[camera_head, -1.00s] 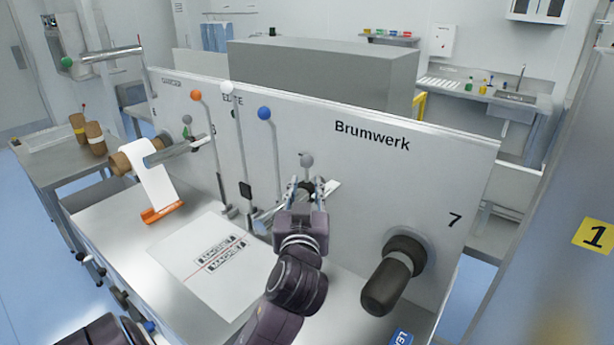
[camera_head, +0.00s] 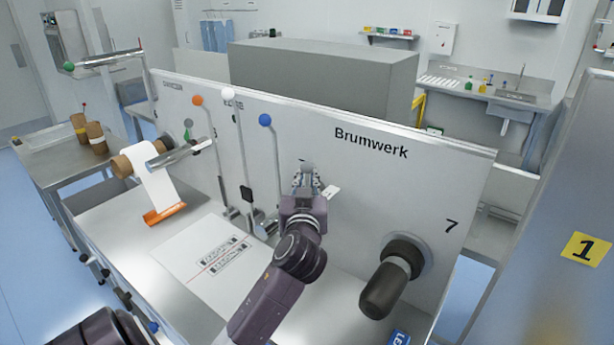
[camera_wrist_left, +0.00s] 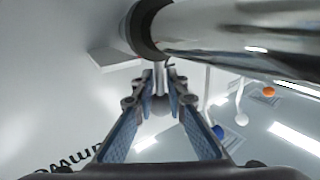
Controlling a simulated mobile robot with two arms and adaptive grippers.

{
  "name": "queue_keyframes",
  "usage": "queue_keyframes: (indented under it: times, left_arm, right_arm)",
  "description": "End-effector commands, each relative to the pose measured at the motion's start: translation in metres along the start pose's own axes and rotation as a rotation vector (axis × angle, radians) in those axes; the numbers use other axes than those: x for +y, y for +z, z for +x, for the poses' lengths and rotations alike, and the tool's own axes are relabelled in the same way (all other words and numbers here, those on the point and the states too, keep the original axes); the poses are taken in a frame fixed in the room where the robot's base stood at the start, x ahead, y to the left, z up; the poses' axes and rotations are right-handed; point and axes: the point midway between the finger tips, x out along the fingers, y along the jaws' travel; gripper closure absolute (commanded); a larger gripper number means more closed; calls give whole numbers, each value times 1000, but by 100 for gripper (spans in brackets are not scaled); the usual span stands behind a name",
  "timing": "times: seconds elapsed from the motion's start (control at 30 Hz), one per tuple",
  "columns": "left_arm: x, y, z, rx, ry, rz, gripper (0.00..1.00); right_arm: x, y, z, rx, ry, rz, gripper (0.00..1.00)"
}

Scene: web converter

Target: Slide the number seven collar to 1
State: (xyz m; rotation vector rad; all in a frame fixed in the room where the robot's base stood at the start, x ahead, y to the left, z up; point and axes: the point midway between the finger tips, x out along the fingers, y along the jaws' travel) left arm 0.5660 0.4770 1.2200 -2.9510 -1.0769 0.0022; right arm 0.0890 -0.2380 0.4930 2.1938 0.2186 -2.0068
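My left gripper (camera_head: 306,178) is at the upright panel, below the word Brumwerk. In the left wrist view its two fingers (camera_wrist_left: 162,78) are apart, with a small grey knob showing between them near the tips. A shiny metal roller (camera_wrist_left: 235,30) with a dark ring (camera_wrist_left: 147,28) at its panel end lies close beside the fingers in that view. In the head view my gripper and arm hide most of this roller. A black cylinder (camera_head: 383,288) sticks out of the panel near the printed 7 (camera_head: 451,227), away from the gripper. I cannot tell which part is the number seven collar.
Levers with orange (camera_head: 197,100), white (camera_head: 228,93) and blue (camera_head: 265,120) balls stand left of the gripper. A white web (camera_head: 160,185) hangs from a roll farther left. A printed sheet (camera_head: 210,262) lies on the table. A yellow sign 1 (camera_head: 585,248) is at the right.

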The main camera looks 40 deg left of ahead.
Motion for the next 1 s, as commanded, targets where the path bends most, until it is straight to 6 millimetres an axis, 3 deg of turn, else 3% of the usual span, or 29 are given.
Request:
queue_keyframes:
  times: [0.1, 0.93, 1.0]
  left_arm:
    - [0, 0, 0, 1, 0, 0, 100]
    - [5, -6, 8, 12, 0, -1, 100]
    - [5, -6, 8, 12, 0, -1, 86]
  right_arm:
    - [0, 0, 0, 0, 0, 0, 0]
    - [-6, -2, 6, 4, -7, 4, 0]
    - [-6, -2, 6, 4, -7, 4, 0]
